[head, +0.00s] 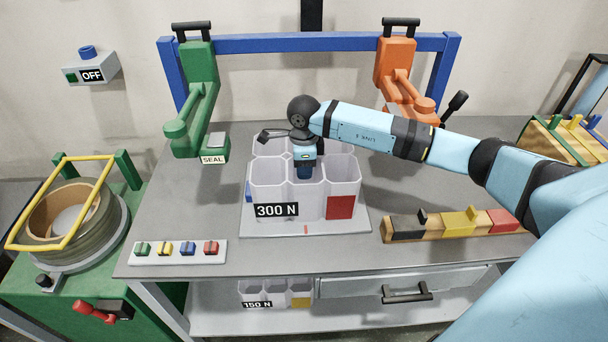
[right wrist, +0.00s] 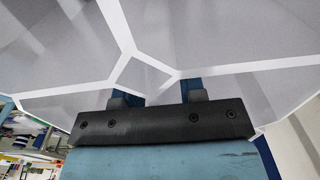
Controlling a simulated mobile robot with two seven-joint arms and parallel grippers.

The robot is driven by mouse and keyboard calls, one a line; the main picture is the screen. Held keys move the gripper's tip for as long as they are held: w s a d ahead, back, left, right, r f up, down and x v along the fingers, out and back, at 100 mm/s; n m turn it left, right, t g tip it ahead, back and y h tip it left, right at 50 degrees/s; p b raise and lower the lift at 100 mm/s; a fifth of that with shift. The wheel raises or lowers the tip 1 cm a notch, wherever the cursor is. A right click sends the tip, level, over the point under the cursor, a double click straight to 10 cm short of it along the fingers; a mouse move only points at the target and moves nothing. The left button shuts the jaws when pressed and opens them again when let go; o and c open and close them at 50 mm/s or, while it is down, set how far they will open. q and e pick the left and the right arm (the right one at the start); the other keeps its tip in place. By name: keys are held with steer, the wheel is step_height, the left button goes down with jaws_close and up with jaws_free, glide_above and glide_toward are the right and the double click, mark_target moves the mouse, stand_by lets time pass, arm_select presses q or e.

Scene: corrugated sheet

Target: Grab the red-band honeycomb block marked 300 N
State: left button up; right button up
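The white honeycomb block (head: 345,175), with a "300 N" label and a red patch on its front, stands upright on a light base plate (head: 305,230) in the middle of the table. My right gripper (head: 305,172) points down at the block, its fingertips among the cells. In the right wrist view, white cell walls (right wrist: 225,68) pass close by the two fingers (right wrist: 160,92), which stand apart. Their tips are hidden inside the block, and contact with a wall cannot be seen. My left gripper is not in view.
Another block marked 150 N (head: 262,292) sits on the lower shelf. A green press (head: 198,95) and an orange press (head: 398,75) stand behind. A button strip (head: 178,252) and a wooden bar with coloured pieces (head: 455,226) lie in front.

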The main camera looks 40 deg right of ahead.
steer(key=shift+c, duration=0.4)
jaws_close()
steer(key=shift+r, duration=0.1)
